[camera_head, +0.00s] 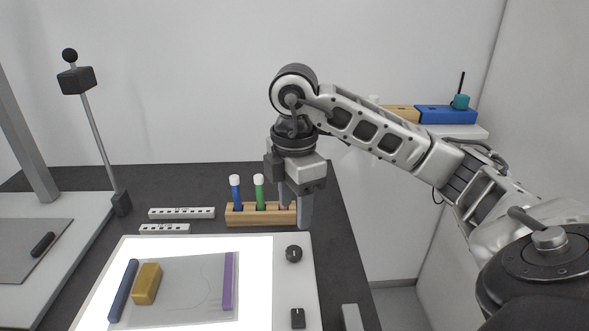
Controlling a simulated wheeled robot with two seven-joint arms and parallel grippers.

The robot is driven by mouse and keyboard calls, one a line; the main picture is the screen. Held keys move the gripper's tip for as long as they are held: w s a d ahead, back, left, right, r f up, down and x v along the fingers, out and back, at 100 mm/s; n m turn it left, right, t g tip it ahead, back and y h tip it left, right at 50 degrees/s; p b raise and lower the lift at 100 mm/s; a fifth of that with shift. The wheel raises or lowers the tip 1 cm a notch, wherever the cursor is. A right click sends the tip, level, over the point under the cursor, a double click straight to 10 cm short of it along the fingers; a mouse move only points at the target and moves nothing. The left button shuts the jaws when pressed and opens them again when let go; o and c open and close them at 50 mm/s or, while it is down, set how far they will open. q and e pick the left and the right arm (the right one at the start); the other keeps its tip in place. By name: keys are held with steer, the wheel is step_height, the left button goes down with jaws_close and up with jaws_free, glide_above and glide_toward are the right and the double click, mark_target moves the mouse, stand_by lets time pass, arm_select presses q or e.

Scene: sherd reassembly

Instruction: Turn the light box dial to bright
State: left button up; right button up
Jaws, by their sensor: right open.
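The light box (264,246) lies on the dark table at the lower left, and its panel glows white. A round dark dial (293,254) sits on its right border, with a small pale mark on top. A black square switch (298,318) is on the same border nearer the front. My right gripper (298,220) points down just behind the dial, apart from it, by the right end of the wooden tube rack. It is open and looks empty. My left gripper is not in view.
A wooden rack (246,217) with blue-, green- and pink-coloured tubes stands behind the light box. On the panel lie a translucent sheet (190,300), a yellow block (146,284), a dark blue bar (123,291) and a purple strip (228,281). White scale bars (181,213) lie left of the rack.

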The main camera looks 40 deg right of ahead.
step_height(320, 180, up, 6)
steer(key=shift+f+p, duration=0.1)
steer(key=shift+p, duration=1.05)
